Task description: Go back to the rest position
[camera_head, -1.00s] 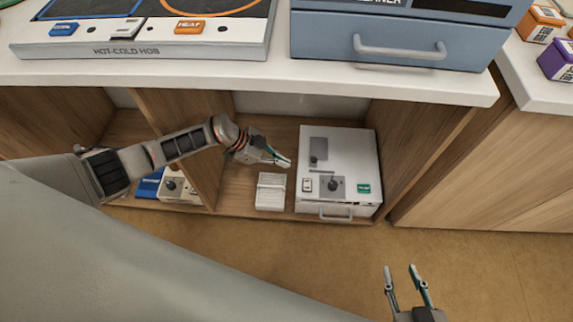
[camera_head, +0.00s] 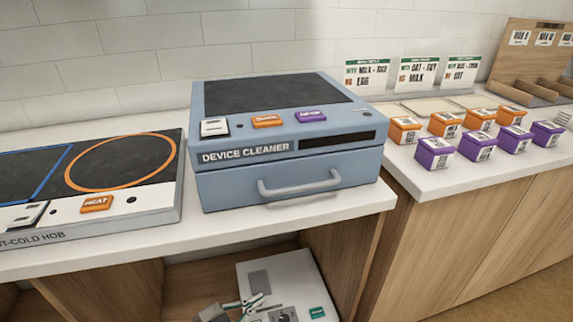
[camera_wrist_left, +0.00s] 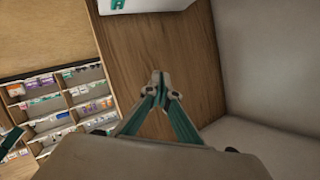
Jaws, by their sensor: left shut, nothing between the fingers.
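My left gripper (camera_head: 244,303) shows at the bottom edge of the head view, low in the open shelf under the counter. It overlaps the left part of a white box-shaped device (camera_head: 285,268) in the picture. I cannot tell whether it touches it. In the left wrist view the two green-sided fingers of my left gripper (camera_wrist_left: 159,78) meet at the tips with nothing between them. Most of my left arm is cut off below the head view.
The counter (camera_head: 300,225) overhangs the shelf. On it stand a blue device cleaner (camera_head: 225,185) and a hot-cold hob (camera_head: 150,205). Wooden shelf walls (camera_head: 345,255) flank the white device. Orange (camera_head: 405,130) and purple (camera_head: 433,153) boxes stand on the right counter.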

